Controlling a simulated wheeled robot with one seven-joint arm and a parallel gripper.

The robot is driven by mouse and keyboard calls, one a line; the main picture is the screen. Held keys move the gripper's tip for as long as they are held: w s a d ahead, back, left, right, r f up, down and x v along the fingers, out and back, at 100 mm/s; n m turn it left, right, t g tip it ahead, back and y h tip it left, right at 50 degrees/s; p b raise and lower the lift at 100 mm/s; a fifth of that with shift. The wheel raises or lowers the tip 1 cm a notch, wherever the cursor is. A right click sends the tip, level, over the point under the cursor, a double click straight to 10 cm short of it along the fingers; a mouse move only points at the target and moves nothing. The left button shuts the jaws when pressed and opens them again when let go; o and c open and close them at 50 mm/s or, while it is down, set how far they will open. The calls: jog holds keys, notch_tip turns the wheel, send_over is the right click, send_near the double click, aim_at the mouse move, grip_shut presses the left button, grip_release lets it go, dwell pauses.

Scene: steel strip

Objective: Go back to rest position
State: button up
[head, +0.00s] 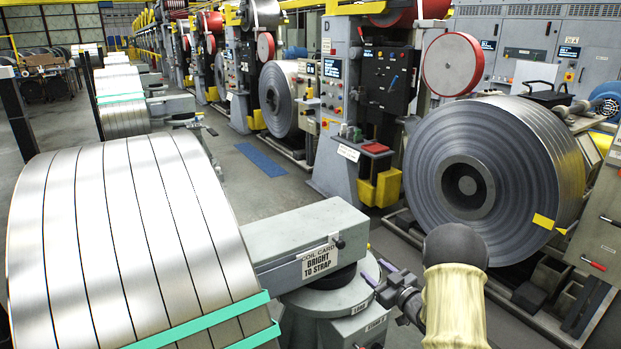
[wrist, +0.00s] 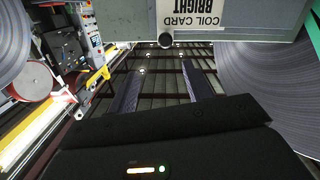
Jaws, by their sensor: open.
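My gripper (head: 378,272) is open, and nothing shows between its fingers. In the head view it is just right of the grey arm (head: 290,236) of the coil stand, below and right of the coil card (head: 319,262) reading "BRIGHT TO STRAP". In the wrist view the two dark fingers (wrist: 160,85) stand apart, with the roof between them. The coil card also shows there upside down (wrist: 194,10), with a dark round knob (wrist: 165,39) beside it. Whether a finger touches the stand, I cannot tell.
A steel strip coil (head: 130,230) with green bands (head: 200,322) fills the left. A large coil (head: 540,140) stands on the machine at the right. The grey stand base (head: 330,310) is close to my gripper. The aisle floor (head: 235,165) behind the stand looks clear.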

jog(key=s+a+r+m+g+h+p, duration=0.2)
jog(key=s+r+m+g+h+p, duration=0.15)
jog(key=s+r+h, duration=0.35)
jog(key=s+a+r+m+g+p, duration=0.1)
jog(key=s+a+r+g, duration=0.1)
jog(key=s, duration=0.6)
jog(key=s+a+r+m+g+p, duration=0.1)
jog(key=s+a+r+g, duration=0.1)
jog(key=s, duration=0.6)
jog(key=s+a+r+m+g+p, duration=0.1)
jog(key=s+a+g, duration=0.2)
jog(key=s, duration=0.6)
jog(key=g, duration=0.2)
jog(key=shift+a+r+m+g+p, duration=0.2)
jog(key=shift+r+m+g+p, duration=0.1)
jog(key=shift+r+m+g, duration=0.1)
jog(key=shift+s, duration=0.15)
jog(key=c, duration=0.3)
jog(key=shift+d, duration=0.15)
